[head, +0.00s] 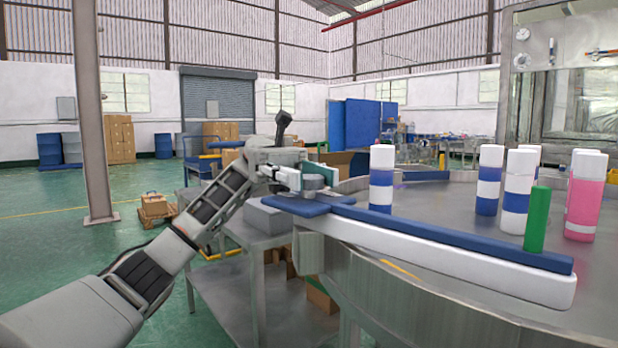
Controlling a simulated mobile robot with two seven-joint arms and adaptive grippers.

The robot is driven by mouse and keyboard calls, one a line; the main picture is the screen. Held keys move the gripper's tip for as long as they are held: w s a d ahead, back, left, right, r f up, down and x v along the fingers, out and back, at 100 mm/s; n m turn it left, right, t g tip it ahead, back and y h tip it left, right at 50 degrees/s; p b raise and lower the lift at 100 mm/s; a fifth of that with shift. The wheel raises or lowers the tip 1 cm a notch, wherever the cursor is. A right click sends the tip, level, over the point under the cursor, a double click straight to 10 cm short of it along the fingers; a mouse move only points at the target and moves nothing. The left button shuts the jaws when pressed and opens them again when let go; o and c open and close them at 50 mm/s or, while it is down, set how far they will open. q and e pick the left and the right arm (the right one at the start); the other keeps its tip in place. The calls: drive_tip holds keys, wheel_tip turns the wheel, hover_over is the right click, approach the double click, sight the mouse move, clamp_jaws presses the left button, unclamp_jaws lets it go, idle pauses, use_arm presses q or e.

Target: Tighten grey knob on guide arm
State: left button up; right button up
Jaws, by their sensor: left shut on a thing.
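The guide arm (440,237) is a long bar with a blue top and a white side, running along the near edge of the round metal table. The grey knob (315,183) sits on top near its left end, partly covered by my gripper. My left gripper (320,179) reaches in from the left, low over that end of the guide arm, and its fingers are shut on the grey knob. The knob's far side is hidden. My right gripper is not in view.
Several white-capped cans in blue and white (381,178) and pink (585,195) stand on the metal table (440,200) behind the guide arm. A green cylinder (537,220) stands close to its right part. A grey side table (262,240) stands below my left arm.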

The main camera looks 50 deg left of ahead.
sight(308, 176)
use_arm(q)
drive_tip(key=o, duration=1.1)
drive_tip(key=shift+r, duration=0.1)
wheel_tip(308, 176, up, 10)
drive_tip(key=shift+f, duration=0.1)
